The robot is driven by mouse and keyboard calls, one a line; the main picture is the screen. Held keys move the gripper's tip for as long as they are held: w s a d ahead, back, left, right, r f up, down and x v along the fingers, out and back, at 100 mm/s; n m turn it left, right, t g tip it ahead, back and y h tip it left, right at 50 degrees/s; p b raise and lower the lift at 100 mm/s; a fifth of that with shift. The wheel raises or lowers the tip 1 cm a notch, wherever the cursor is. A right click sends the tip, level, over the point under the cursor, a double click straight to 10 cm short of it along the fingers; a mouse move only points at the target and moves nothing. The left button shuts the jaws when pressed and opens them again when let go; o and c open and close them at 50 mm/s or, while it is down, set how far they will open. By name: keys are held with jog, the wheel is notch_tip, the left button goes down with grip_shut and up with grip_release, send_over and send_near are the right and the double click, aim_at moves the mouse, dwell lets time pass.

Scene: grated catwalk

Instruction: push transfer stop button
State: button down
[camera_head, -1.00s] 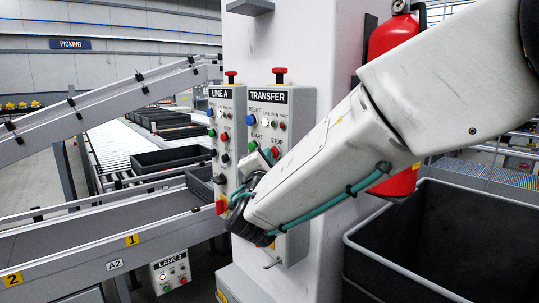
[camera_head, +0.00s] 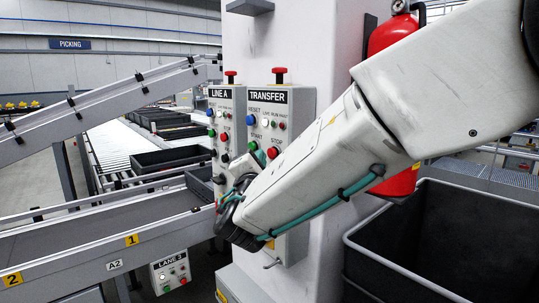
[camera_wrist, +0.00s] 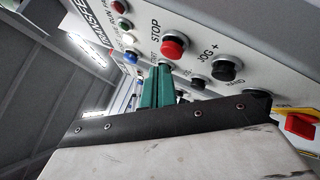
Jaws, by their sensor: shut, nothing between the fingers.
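The TRANSFER panel (camera_head: 299,122) is a grey box on the white column. Its red STOP button (camera_head: 273,152) shows just above my forearm, and also in the wrist view (camera_wrist: 173,47). My gripper (camera_wrist: 163,72) has teal fingers, shut and empty. Their tips are at the panel face, at the partly hidden START label, beside the STOP button in the wrist view. In the head view only a bit of teal shows left of the STOP button; my wrist hides the rest. The green START button (camera_head: 254,146) is partly hidden. I cannot tell whether the fingertips touch it.
The LINE A panel (camera_head: 226,108) stands just left, with its own buttons. A black JOG + button (camera_wrist: 227,68) is on the TRANSFER panel. A red extinguisher (camera_head: 395,40) hangs on the right, above a dark bin (camera_head: 450,250). A conveyor (camera_head: 90,250) runs at lower left.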

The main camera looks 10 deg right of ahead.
jog(key=shift+a, duration=0.1)
jog(key=s+a, duration=0.1)
jog(key=a, duration=0.1)
jog(key=s+a, duration=0.2)
dwell(0.6)
jog(key=shift+d, duration=0.1)
dwell(0.4)
